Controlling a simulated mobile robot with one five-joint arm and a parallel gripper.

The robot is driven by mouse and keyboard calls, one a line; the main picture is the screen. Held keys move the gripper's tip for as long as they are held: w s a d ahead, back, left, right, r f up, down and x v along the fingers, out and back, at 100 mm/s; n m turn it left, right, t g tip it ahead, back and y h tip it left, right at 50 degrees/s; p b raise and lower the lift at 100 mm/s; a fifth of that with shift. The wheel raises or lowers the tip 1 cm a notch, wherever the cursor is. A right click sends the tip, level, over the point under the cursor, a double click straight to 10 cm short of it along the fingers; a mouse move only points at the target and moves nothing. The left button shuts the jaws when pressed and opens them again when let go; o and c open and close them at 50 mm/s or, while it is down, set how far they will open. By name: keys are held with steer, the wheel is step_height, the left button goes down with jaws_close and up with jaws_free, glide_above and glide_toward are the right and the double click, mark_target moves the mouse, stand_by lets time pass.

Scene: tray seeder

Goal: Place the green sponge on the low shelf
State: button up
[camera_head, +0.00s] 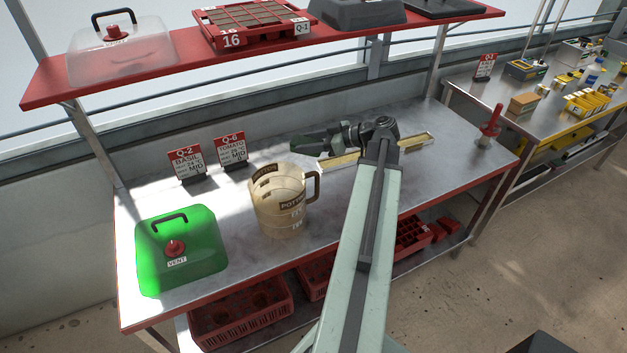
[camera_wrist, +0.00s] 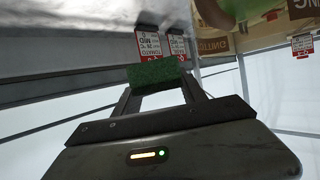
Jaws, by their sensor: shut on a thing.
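The green sponge (camera_wrist: 157,73) is a dark green block held between the two fingers of my gripper (camera_wrist: 160,92) in the wrist view. In the head view my gripper (camera_head: 312,147) points left above the back of the bench, behind the tan pitcher, with the sponge (camera_head: 302,146) at its tip, small and hard to make out. The low shelf (camera_head: 303,309) runs under the bench top. It is partly hidden by my arm and the bench and holds red crates.
The bench top (camera_head: 140,205) bears a tan pitcher (camera_head: 283,215), a bright green vented cover (camera_head: 205,255), two sign cards and a wooden strip. A red upper shelf (camera_head: 170,85) overhangs the back with trays and covers. A red crate (camera_head: 240,318) fills the low shelf's left end.

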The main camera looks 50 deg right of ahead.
mark_target(309, 190)
step_height(309, 190, down, 18)
steer(key=b, duration=1.8)
steer(key=shift+f, duration=0.15)
steer(key=shift+r, duration=0.25)
steer(key=shift+f, duration=0.2)
steer(key=o, duration=1.1)
steer(key=shift+o, duration=0.2)
